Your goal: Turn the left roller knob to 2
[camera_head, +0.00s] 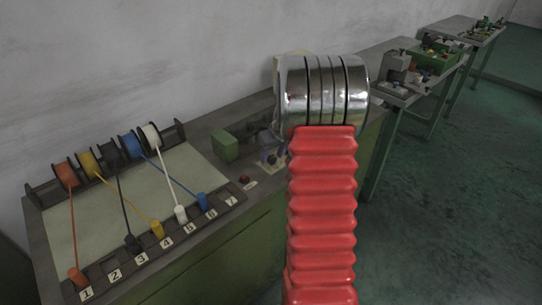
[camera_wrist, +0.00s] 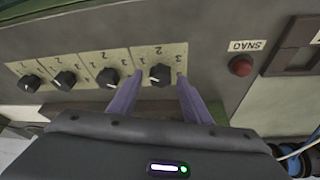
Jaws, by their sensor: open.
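In the wrist view, a row of several black knobs sits on cream plates with numbers. The rightmost knob (camera_wrist: 160,75) has a plate with digits around it; a 2 is above it and a 3 to its right. Its pale pointer mark appears to face left, but it is small. My gripper (camera_wrist: 159,77) is open, with its two purple fingers on either side of this knob; I cannot tell whether they touch it. The other knobs (camera_wrist: 109,78), (camera_wrist: 65,80) and (camera_wrist: 30,83) lie to the left. Which one is the left roller knob is not readable.
In the head view, a bench holds colored spools (camera_head: 104,150) with wires to numbered slots and a green box (camera_head: 225,146). My red arm hides part of it. Other benches (camera_head: 430,70) stand behind.

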